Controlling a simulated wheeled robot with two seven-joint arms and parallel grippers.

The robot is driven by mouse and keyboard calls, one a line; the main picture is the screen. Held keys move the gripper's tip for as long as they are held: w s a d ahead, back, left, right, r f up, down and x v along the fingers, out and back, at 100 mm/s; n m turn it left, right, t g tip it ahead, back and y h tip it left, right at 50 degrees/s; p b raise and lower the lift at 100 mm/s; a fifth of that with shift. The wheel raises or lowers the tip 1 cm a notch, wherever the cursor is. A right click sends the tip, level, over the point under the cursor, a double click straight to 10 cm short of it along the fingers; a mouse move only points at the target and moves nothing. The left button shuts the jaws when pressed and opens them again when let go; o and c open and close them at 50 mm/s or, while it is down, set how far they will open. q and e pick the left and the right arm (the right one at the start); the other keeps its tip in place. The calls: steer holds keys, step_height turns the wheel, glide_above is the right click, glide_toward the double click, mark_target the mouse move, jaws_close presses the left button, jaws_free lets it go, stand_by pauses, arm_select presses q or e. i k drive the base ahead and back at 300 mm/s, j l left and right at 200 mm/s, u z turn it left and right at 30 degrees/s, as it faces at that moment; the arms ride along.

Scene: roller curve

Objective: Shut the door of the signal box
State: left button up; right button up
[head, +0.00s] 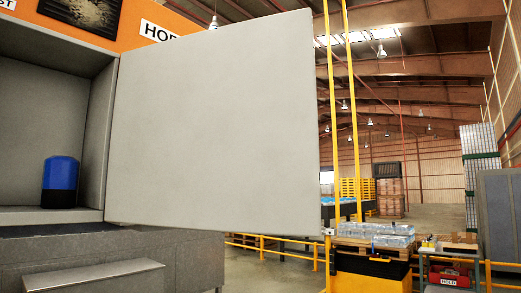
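The signal box (98,135) is a grey open-fronted box at the left, under an orange panel. Its grey door (215,130) stands wide open, swung out to the right from the box's right edge. The door's free edge is on the right, near the yellow posts. A blue and black cylinder (61,180) stands upright inside the box on its floor. Neither of my grippers shows in the head view.
A grey ledge (85,278) juts out below the box. Yellow posts (343,110) and a yellow rail (262,244) stand right of and below the door. A pallet of wrapped bottles (375,238), a red cart (450,275) and a grey cabinet (500,215) are further right.

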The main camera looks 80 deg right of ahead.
mark_target(217, 129)
steer(key=k+l, duration=0.1)
steer(key=l, duration=0.35)
steer(key=k+l, duration=0.15)
steer(key=l, duration=0.3)
steer(key=k+l, duration=0.1)
steer(key=l, duration=0.35)
steer(key=k+l, duration=0.1)
steer(key=l, duration=0.35)
steer(key=k+l, duration=0.15)
steer(key=l, duration=0.3)
